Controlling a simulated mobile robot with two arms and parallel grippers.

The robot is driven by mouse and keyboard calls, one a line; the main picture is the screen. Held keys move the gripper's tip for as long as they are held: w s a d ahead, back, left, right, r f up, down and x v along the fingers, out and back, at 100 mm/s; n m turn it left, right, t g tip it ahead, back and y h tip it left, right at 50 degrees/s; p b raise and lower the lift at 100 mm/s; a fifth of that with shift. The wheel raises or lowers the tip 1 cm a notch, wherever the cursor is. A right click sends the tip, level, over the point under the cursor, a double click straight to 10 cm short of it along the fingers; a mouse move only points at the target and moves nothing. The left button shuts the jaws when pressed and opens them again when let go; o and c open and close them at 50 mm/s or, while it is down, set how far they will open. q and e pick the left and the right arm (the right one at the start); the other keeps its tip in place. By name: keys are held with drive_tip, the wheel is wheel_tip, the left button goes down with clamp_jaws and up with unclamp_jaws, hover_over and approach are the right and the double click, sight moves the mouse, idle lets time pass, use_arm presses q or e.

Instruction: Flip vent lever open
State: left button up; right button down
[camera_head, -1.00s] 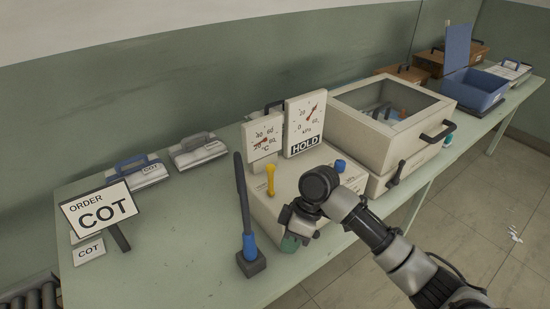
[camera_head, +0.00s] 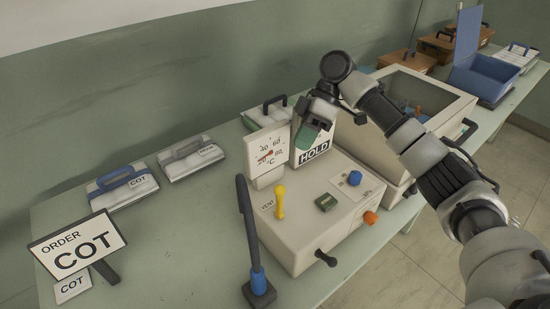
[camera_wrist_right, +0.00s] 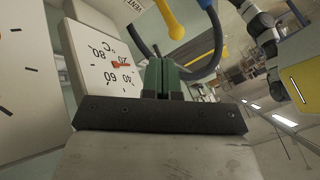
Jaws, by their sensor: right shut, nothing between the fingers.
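The yellow vent lever (camera_head: 280,202) stands upright on top of the cream control box (camera_head: 300,238), beside the VENT label. Its yellow knob also shows at the top of the wrist view (camera_wrist_right: 168,18). My right gripper (camera_head: 305,136), with green fingers, is shut and empty. It is raised above the box, up and right of the lever in the head view, and apart from it. It hides most of the HOLD gauge (camera_head: 314,153). My left gripper is out of view.
A tall dark lever with a blue collar (camera_head: 257,281) stands left of the box. A green button (camera_head: 326,202), a blue knob (camera_head: 355,178) and an orange knob (camera_head: 370,217) sit to the right. The ORDER COT sign (camera_head: 78,243) stands at left.

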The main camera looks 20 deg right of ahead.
sight(279, 201)
use_arm(q)
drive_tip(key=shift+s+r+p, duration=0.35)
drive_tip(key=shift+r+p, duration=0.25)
drive_tip(key=shift+p, duration=0.05)
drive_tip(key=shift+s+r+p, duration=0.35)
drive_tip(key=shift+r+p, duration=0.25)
use_arm(e)
drive_tip(key=x, duration=0.9)
drive_tip(key=shift+s+a, duration=0.15)
drive_tip(key=shift+a, duration=0.15)
drive_tip(key=shift+f, duration=0.1)
